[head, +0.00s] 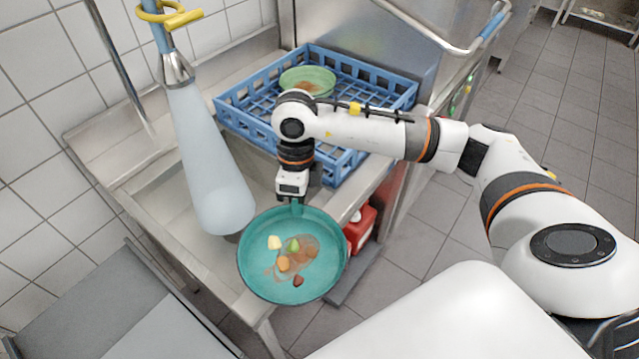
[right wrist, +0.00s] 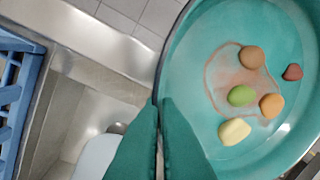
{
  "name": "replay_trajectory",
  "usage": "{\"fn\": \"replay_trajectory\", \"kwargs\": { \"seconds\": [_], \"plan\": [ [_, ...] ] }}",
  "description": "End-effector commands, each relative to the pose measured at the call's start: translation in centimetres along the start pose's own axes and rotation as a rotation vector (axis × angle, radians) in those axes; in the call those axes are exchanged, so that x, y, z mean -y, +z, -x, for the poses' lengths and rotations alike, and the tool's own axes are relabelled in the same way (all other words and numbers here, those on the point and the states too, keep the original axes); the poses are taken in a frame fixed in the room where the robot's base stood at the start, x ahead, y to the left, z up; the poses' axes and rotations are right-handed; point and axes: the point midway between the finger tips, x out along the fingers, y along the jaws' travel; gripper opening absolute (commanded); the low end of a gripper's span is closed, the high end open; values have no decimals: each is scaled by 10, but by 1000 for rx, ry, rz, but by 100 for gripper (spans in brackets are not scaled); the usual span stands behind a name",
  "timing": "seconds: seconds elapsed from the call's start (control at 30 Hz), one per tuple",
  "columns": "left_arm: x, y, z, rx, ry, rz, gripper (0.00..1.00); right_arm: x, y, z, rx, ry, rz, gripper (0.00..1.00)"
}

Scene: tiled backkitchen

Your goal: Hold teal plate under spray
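The teal plate (head: 315,225) carries several food scraps and a brown smear, and its face shows to the head camera. My right gripper (head: 296,203) is shut on its rear rim. In the right wrist view the shut fingers (right wrist: 161,101) meet at the rim of the plate (right wrist: 195,60). The pale spray cone (head: 207,160) comes down from the metal nozzle (head: 175,70) into the sink (head: 165,205). The plate is right of the cone and nearer the camera; the scraps are outside it. My left gripper is not in view.
A blue dish rack (head: 235,117) with a green plate (head: 318,75) in it stands behind the sink. A red container (head: 361,230) is below the counter, right of the plate. A grey surface (head: 85,310) is at lower left. Tiled floor (head: 520,90) is clear at right.

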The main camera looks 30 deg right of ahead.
Motion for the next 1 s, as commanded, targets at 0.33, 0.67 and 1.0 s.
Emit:
{"fn": "replay_trajectory", "kwargs": {
  "seconds": [0.33,0.67,1.0],
  "plan": [
    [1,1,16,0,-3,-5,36,-36,24,-4,-128,-1,-947,0],
    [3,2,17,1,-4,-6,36,-51,30,-7,-172,0,-1237,0],
    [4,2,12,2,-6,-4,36,-69,-6,-5,-173,-1,-1234,0]
  ]
}}
